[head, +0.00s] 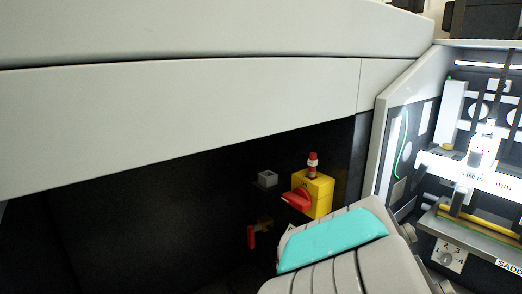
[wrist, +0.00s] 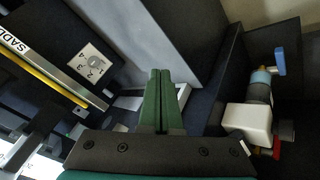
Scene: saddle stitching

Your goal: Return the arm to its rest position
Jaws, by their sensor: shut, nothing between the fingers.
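My gripper (wrist: 159,73) shows in the wrist view, its two green fingers side by side and shut, with nothing between them. It points at a grey panel and dark surfaces beyond. In the head view my grey arm with a teal cover (head: 332,240) is at the bottom right, folded close in front of the camera. The gripper itself does not show in the head view.
The saddle stitching machine (head: 384,150) has a lit bay at the right and a numbered dial (head: 447,256). A yellow box with a red rotary switch (head: 318,195) stands behind my arm. The wrist view shows a blue-handled valve (wrist: 279,62) and white block (wrist: 247,121) at right.

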